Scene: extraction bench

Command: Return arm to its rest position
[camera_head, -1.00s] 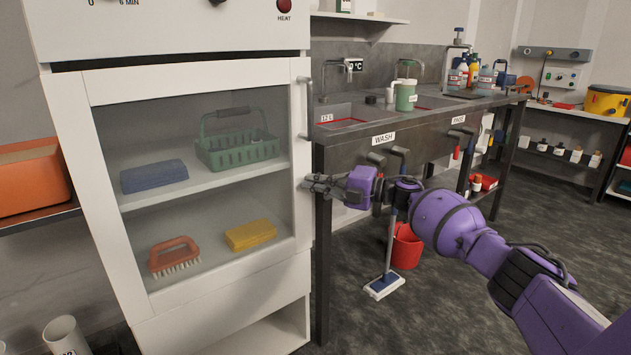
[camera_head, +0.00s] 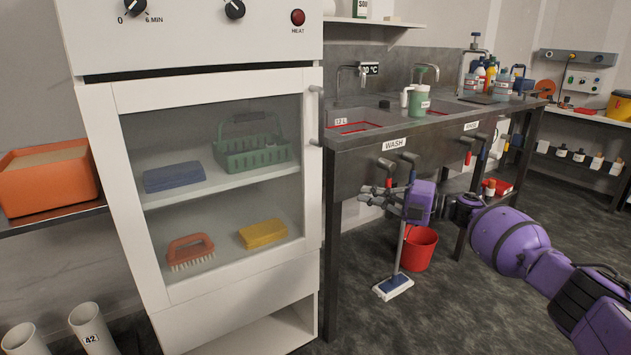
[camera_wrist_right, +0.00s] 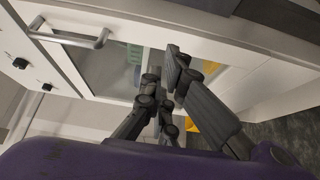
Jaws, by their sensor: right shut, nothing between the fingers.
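My right arm (camera_head: 510,240) reaches in from the right, purple with black joints. Its gripper (camera_head: 368,194) is shut and empty, in the air to the right of the white cabinet, in front of the sink bench. It appears apart from the cabinet. In the right wrist view the dark fingers (camera_wrist_right: 165,88) hang in front of the cabinet door, with nothing between them. My left gripper is not in view.
The glass cabinet door (camera_head: 215,190) is closed; its handle (camera_head: 314,105) is at the upper right. The sink bench (camera_head: 365,155) has levers along its front. A mop (camera_head: 394,286) and a red bucket (camera_head: 417,248) stand below. The floor at right looks clear.

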